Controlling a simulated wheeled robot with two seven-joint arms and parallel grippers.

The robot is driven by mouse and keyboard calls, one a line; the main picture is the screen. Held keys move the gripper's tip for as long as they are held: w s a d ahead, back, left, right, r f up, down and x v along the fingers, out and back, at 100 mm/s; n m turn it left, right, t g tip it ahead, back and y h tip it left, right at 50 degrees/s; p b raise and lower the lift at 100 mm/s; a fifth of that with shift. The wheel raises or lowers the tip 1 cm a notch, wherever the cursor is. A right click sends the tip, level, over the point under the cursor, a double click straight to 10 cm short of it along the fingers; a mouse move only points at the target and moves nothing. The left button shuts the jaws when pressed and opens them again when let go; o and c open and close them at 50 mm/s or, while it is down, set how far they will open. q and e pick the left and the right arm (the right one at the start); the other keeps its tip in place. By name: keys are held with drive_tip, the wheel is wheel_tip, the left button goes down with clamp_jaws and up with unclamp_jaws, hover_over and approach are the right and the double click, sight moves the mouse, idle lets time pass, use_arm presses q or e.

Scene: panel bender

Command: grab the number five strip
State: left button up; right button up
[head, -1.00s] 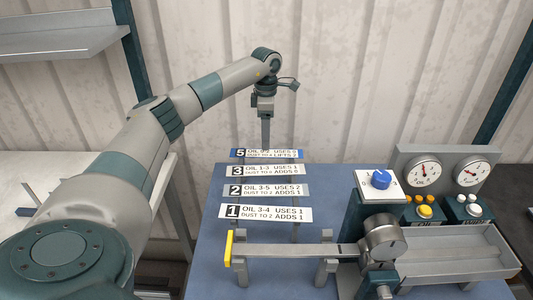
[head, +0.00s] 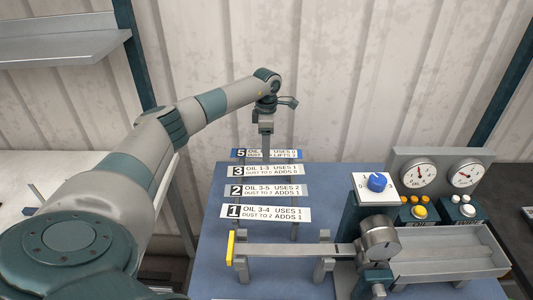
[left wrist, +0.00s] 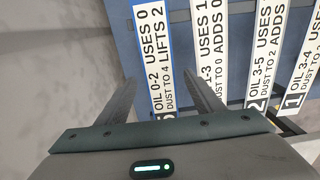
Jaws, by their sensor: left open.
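The number five strip (head: 285,154) is the blue-edged label strip at the back of the rack in the head view. It also shows in the left wrist view (left wrist: 153,48), running away between my fingers. My left gripper (head: 266,150) is open and above this strip, its fingers covering part of the strip's text in the head view. In the left wrist view the two fingers (left wrist: 163,82) stand apart, one on each side of the strip's near end. I cannot tell whether they touch it. My right gripper is not in view.
Strips three (head: 268,171), two (head: 265,191) and one (head: 267,213) lie in front of it on the same rack. A machine with a blue knob (head: 376,182), gauges (head: 419,174) and a yellow-ended bar (head: 231,249) stands to the right and front. The corrugated wall (head: 350,80) is behind.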

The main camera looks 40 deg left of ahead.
use_arm(q)
drive_tip(key=c, duration=1.1)
drive_tip(key=shift+r, duration=0.15)
drive_tip(key=shift+r+b, duration=0.5)
drive_tip(key=shift+b, duration=0.1)
wheel_tip(320, 180, up, 2)
drive_tip(key=shift+r+b, duration=0.15)
drive_tip(key=shift+b, duration=0.65)
drive_tip(key=shift+w+d+r+b, duration=0.7)
drive_tip(key=shift+d+r, duration=0.55)
drive_tip(key=shift+d, duration=0.6)
drive_tip(key=shift+w+d+r+b, duration=0.75)
drive_tip(key=shift+d+r, duration=0.5)
drive_tip(key=shift+d, duration=0.55)
drive_tip(key=shift+w+d+r+b, duration=0.55)
drive_tip(key=shift+d+r+b, duration=0.5)
drive_tip(key=shift+d, duration=0.8)
drive_tip(key=shift+r, duration=0.2)
